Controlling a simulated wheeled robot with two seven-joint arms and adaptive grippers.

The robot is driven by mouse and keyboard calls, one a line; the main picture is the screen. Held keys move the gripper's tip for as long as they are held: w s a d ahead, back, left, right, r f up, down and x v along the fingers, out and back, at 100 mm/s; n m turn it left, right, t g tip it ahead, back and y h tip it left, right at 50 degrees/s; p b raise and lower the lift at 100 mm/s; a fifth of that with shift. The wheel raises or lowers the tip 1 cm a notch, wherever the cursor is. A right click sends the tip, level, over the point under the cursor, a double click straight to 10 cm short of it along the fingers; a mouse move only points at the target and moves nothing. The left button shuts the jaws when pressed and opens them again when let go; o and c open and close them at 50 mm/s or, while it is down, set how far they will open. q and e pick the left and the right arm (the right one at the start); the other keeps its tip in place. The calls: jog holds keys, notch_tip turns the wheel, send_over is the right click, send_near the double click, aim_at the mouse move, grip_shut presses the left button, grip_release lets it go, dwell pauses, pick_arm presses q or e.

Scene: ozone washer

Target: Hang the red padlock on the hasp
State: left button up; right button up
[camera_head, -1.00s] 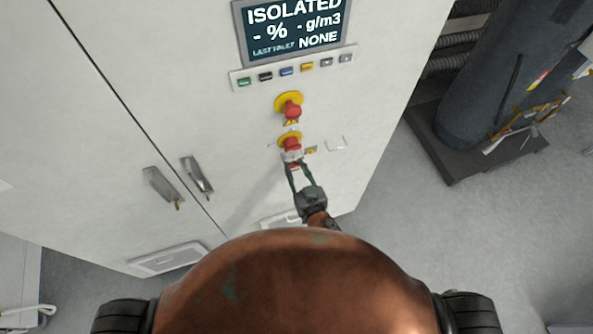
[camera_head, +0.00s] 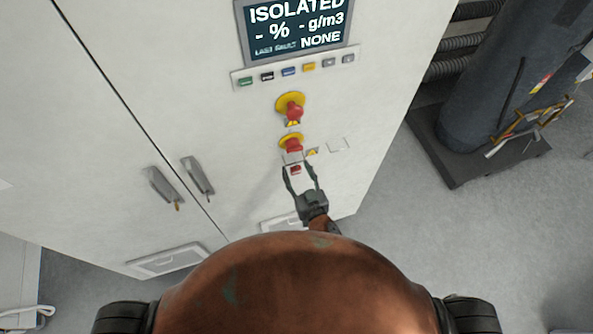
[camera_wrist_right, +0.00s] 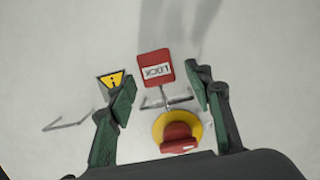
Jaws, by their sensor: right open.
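The red padlock (camera_wrist_right: 155,68), with a white LOCK label, is at the grey hasp (camera_wrist_right: 167,103) below the lower red switch knob (camera_wrist_right: 179,135) on its yellow disc. It appears to hang there by its shackle. In the head view the padlock (camera_head: 296,170) is small, just under the lower red knob (camera_head: 293,144). My right gripper (camera_head: 299,166) is open, with its fingers on either side of the padlock. In the right wrist view gaps show between the padlock and both fingers. My left gripper is out of view.
The white cabinet front (camera_head: 235,130) carries a display (camera_head: 297,28), a button row (camera_head: 293,70) and an upper red knob (camera_head: 291,105). A yellow warning label (camera_wrist_right: 116,79) is beside the hasp. Door handles (camera_head: 198,175) are to the left. A dark cylinder (camera_head: 500,80) stands right.

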jog(key=shift+s, duration=0.15)
jog(key=v, duration=1.1)
jog(key=shift+s, duration=0.4)
jog(key=shift+d, duration=0.15)
jog(key=s+d+f+n+g+h+b, duration=0.1)
jog(key=d+f+g+b, duration=0.15)
jog(key=f, duration=1.35)
jog(key=s+d+f+g+h+b, duration=0.15)
jog(key=d+f, duration=0.25)
jog(key=f, duration=1.3)
jog(key=s+d+f+g+b, duration=0.2)
jog(key=s+d+f, duration=0.25)
jog(key=f, duration=0.55)
jog(key=s+d+f+g+b, duration=0.25)
jog(key=d+f, duration=0.25)
jog(key=f, duration=0.5)
jog(key=s+d+f+m+g+b, duration=0.1)
jog(key=s+d+f, duration=0.3)
jog(key=s, duration=0.5)
jog(key=s+d+f+m+g+h+b, duration=0.1)
jog(key=s+d+f+g+b, duration=0.1)
jog(key=s+d+f, duration=0.3)
jog(key=s+d+f+m+g+h+b, duration=0.1)
jog(key=s+d+f, duration=0.3)
jog(key=s+f, duration=0.7)
jog(key=shift+s+d+f+g, duration=0.25)
jog(key=shift+s+d+g, duration=0.15)
jog(key=shift+s+g, duration=0.35)
